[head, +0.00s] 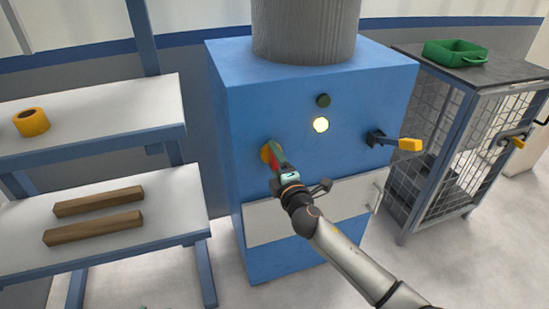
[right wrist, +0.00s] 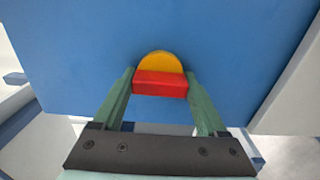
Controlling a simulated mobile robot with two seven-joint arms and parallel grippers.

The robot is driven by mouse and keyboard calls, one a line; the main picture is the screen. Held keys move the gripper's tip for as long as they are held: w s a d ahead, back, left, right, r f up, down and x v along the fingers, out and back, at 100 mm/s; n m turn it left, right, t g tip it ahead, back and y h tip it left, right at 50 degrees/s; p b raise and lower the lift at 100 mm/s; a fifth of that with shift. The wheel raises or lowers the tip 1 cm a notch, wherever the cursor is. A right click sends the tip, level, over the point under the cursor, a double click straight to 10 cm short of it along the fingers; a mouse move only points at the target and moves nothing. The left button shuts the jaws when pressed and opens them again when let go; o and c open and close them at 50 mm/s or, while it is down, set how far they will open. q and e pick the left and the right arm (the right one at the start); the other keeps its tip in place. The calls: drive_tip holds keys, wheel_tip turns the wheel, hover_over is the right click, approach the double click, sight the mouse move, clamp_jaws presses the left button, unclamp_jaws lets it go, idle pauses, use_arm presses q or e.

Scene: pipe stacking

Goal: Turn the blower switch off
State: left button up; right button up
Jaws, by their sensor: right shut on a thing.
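The blower switch is a red handle (right wrist: 160,84) on a round yellow plate (right wrist: 160,62), on the front of a blue cabinet (head: 240,110). In the head view the yellow plate (head: 265,152) shows at the left of that front, partly covered by my gripper. My right gripper (head: 273,156) reaches it from the lower right. In the right wrist view its two green fingers are on either side of the red handle, shut on it. The handle lies about level across that picture. My left gripper is not in view.
A lit pale yellow lamp (head: 320,125) sits below a dark green one (head: 323,100). A yellow-tipped lever (head: 410,145) sticks out at the right. A shelf rack (head: 110,110) stands left with wooden bars (head: 98,201); a mesh cage (head: 455,150) stands right.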

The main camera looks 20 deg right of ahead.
idle(0.3)
drive_tip(key=o, duration=1.3)
drive_tip(key=shift+s, duration=0.2)
drive_tip(key=s+p, duration=0.1)
drive_tip(key=s, duration=0.4)
drive_tip(key=shift+s+d, duration=0.1)
drive_tip(key=shift+s, duration=0.15)
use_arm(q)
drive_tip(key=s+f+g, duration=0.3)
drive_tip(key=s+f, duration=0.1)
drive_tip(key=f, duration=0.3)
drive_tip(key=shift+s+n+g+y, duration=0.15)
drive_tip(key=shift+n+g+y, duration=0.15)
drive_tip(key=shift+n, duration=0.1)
use_arm(e)
approach(276, 162)
drive_tip(key=shift+s, duration=0.7)
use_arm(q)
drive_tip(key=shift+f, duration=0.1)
